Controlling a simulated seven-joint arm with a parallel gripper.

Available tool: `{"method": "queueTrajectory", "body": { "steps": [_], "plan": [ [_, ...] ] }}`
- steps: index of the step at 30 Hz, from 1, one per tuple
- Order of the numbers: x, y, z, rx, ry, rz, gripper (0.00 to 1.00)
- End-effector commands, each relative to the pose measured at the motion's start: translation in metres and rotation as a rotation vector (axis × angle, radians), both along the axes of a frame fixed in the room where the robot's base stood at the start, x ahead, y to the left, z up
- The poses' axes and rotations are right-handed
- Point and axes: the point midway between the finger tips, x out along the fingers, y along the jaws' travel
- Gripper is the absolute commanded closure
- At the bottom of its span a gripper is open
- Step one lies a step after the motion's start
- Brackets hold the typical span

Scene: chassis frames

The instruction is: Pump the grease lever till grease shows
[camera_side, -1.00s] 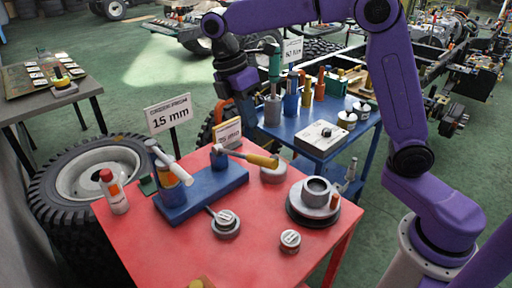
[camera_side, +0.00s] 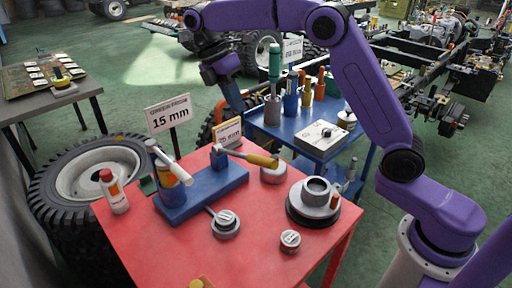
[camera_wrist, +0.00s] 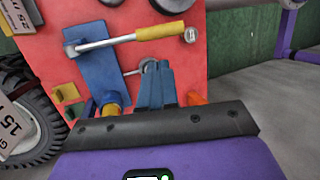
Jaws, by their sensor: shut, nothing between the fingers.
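The lever has a grey rod and a yellow handle (camera_side: 262,161). It is hinged on a blue block at the far end of a blue base plate (camera_side: 204,196) on the red table. The yellow handle also shows in the wrist view (camera_wrist: 160,31), sticking out sideways. At the plate's near end stands a yellow and blue cylinder (camera_side: 172,178) with a pale tube across its top. My gripper (camera_wrist: 157,70) is shut and empty, apart from the lever, with its fingers over the red table in the wrist view. Its fingertips are hard to make out in the side view. I see no clear grease.
A red-capped bottle (camera_side: 114,190) stands left of the plate. Round metal parts (camera_side: 226,224) and a dark-based hub (camera_side: 314,200) sit on the red table (camera_side: 262,258). Signs (camera_side: 168,112) stand behind it. A blue cart (camera_side: 318,150) with tools is at the back.

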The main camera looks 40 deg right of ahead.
Motion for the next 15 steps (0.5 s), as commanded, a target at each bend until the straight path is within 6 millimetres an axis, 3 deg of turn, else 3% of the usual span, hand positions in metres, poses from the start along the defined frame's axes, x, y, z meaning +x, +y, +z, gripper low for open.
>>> {"method": "queueTrajectory", "body": {
  "steps": [8, 15],
  "plan": [
    [-0.008, -0.005, -0.022, -0.001, 0.003, -0.001, 1.0],
    [-0.02, -0.013, -0.058, -0.001, 0.004, 0.0, 1.0]
  ]
}}
